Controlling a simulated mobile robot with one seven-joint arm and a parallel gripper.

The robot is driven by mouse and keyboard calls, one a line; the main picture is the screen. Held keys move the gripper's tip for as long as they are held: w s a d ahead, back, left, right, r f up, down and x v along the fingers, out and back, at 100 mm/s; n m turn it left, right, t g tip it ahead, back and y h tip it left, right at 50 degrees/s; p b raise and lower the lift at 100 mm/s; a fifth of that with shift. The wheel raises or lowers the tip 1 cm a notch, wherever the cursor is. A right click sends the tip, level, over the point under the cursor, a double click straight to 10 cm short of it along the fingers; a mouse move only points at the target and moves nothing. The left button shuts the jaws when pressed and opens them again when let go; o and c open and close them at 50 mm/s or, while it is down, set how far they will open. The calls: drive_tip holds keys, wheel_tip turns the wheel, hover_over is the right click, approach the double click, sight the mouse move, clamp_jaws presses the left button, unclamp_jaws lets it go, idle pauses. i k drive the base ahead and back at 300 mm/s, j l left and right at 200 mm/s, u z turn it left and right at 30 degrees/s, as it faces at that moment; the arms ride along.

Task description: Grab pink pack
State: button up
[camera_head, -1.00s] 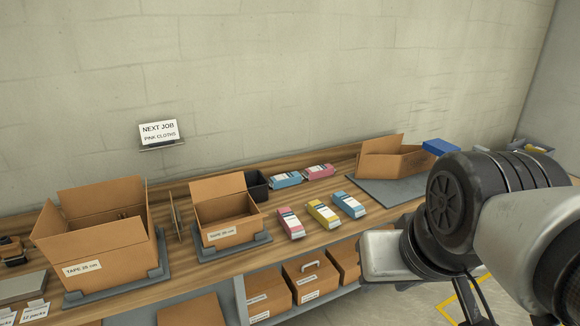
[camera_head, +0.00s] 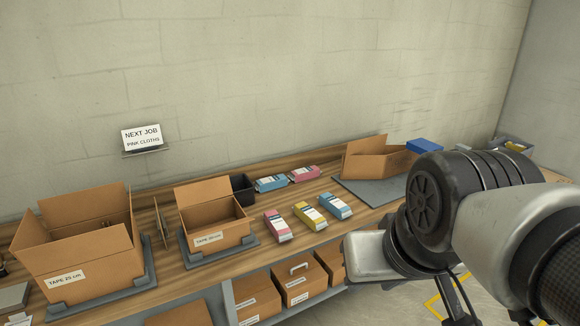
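A pink pack (camera_head: 277,226) with a white label lies at the left of the front row on the wooden bench. A yellow pack (camera_head: 310,216) and a blue pack (camera_head: 336,206) lie to its right. A second pink pack (camera_head: 305,173) lies in the back row, at the right of another blue pack (camera_head: 271,184). My arm fills the right of the view, in front of the bench. My gripper's fingers cannot be made out, so its state is hidden. No pack is seen held.
An open box (camera_head: 214,222) stands left of the packs, with a larger open box (camera_head: 75,247) farther left. A black bin (camera_head: 243,187) sits behind. An open carton (camera_head: 372,160) stands on a grey mat at right. The sign (camera_head: 142,138) reads "NEXT JOB PINK CLOTHS".

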sight(277, 226)
drive_tip(key=i+l+u, duration=0.3)
drive_tip(key=i, duration=0.3)
drive_tip(key=i+l+u, duration=0.25)
drive_tip(key=i, duration=0.35)
drive_tip(key=i+l+u, duration=0.3)
drive_tip(key=i+l, duration=0.15)
drive_tip(key=i, duration=0.1)
